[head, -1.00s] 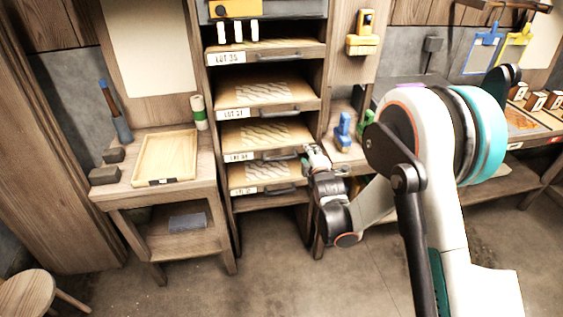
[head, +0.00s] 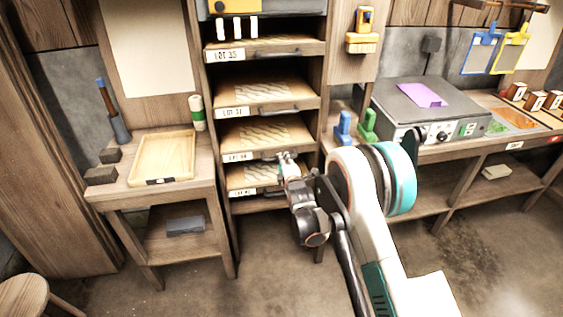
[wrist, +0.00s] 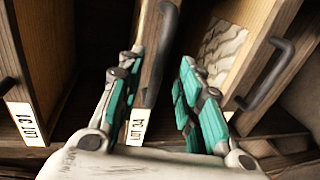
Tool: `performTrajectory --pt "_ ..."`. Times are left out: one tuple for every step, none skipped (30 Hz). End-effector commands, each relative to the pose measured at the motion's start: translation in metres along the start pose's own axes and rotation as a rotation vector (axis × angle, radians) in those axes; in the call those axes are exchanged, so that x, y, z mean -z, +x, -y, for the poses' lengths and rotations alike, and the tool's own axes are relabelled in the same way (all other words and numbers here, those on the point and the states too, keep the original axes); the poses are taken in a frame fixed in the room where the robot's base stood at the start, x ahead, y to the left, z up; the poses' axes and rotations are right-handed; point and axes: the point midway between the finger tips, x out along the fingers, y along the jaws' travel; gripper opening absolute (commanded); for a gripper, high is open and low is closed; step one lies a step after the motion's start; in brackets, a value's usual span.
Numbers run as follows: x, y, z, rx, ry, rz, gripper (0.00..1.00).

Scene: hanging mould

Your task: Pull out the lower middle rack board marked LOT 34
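The LOT 34 board (head: 232,137) sits in the rack, third down of the boards in the head view, with a pale patterned sheet on it. Its front edge and LOT 34 label (wrist: 136,127) show in the sideways wrist view. Its dark handle (wrist: 161,48) lies between the fingers of my gripper (wrist: 158,64). The fingers are open, one on each side of the handle, with a gap visible. In the head view my gripper (head: 284,157) is in front of the board's right front and hides part of the handle.
The LOT 31 board (head: 284,94) is just above, and the lowest board (head: 243,176) is just below, with its handle (wrist: 268,78) close to my right finger in the wrist view. A side table with a wooden tray (head: 190,150) stands left. A bench with a grey device (head: 390,107) is right.

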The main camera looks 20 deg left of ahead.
Motion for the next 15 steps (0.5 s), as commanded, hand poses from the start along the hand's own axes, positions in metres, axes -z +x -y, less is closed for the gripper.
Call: performTrajectory --pt "0.000 0.010 0.003 0.000 0.000 0.000 0.33" --pt "0.000 0.015 0.002 0.000 0.000 0.000 0.33" --pt "0.000 0.021 0.002 0.000 0.000 0.000 0.33" --pt "0.000 0.025 0.002 0.000 0.000 0.000 0.33" --pt "0.000 0.029 0.002 0.000 0.000 0.000 0.33" --pt "0.000 0.033 0.002 0.000 0.000 0.000 0.33" --pt "0.000 0.036 0.002 0.000 0.000 0.000 0.33" --pt "0.000 0.038 0.001 0.000 0.000 0.000 0.33" --pt "0.000 0.041 0.001 0.000 0.000 0.000 0.33" --pt "0.000 0.042 0.001 0.000 0.000 0.000 0.33" --pt "0.000 0.043 0.001 0.000 0.000 0.000 0.33" --pt "0.000 0.045 0.000 0.000 0.000 0.000 0.33" --pt "0.000 0.045 0.000 0.000 0.000 0.000 0.33" --pt "0.000 0.046 0.000 0.000 0.000 0.000 0.33" --pt "0.000 0.046 -0.001 0.000 0.000 0.000 0.33"
